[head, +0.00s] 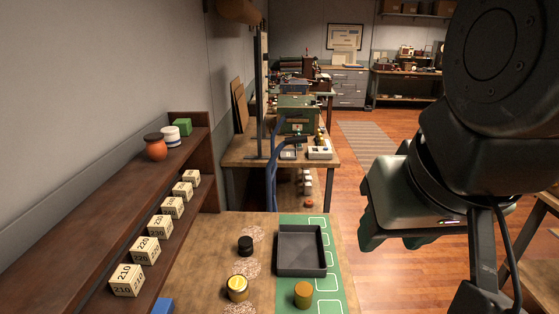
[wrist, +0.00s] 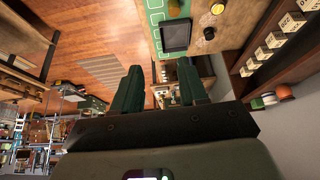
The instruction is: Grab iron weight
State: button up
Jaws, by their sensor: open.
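A small black cylinder (head: 246,245), which looks like the iron weight, stands on the wooden table on a speckled patch, left of the dark tray (head: 277,262). The black cylinder also shows in the wrist view (wrist: 209,33), beside the tray. A yellow-topped round weight (head: 237,288) stands nearer than it, and a brass-brown cylinder (head: 303,294) stands on the green mat (head: 333,290). My gripper (head: 395,240) is in the air right of the table, well apart from the weights. In the wrist view its two fingers (wrist: 160,68) are spread with nothing between them.
A dark shelf (head: 190,222) on the left holds several numbered cream blocks (head: 145,250), an orange jar (head: 155,147), a white jar (head: 170,135) and a green block (head: 182,127). A second bench (head: 240,150) stands behind. Open wooden floor lies right of the table.

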jog(key=o, duration=0.7)
